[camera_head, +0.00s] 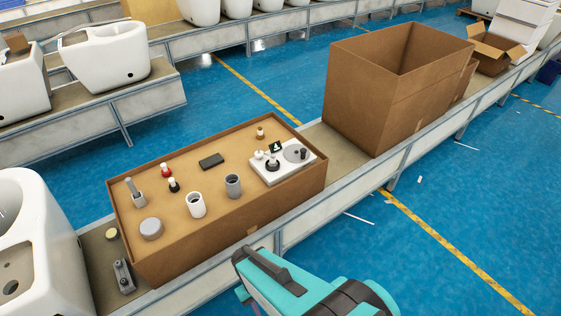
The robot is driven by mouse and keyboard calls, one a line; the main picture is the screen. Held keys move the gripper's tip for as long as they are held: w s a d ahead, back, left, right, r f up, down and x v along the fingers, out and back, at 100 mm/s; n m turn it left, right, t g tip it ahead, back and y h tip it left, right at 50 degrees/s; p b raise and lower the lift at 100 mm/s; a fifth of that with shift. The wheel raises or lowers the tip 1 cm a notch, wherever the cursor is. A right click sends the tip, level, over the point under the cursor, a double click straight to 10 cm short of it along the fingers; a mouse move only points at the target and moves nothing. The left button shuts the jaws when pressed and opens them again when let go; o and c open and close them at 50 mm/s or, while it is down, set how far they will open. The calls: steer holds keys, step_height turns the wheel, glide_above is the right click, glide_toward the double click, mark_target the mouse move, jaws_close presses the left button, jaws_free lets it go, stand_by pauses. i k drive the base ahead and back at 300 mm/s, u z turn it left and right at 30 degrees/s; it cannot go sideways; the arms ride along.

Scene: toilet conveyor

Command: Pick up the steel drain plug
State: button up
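I cannot single out the steel drain plug for certain. A thick round grey piece (151,229) lies at the near left of a shallow cardboard box (177,253), and could be it. A flat grey disc (295,153) on a white board (270,177) at the box's right end is another metal-looking round part. My teal and dark-grey arm shows at the bottom centre, in front of the box and apart from it. No gripper fingers can be made out.
The box also holds a white cup (196,205), a grey cup (233,186), a black block (211,161) and small bottles. A tall open carton (388,102) stands to its right on the conveyor. A white toilet (35,245) stands at left.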

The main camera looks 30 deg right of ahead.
mark_target(272, 164)
steer(key=z, duration=0.15)
steer(key=k, duration=1.6)
steer(key=u, duration=0.7)
steer(key=i, duration=1)
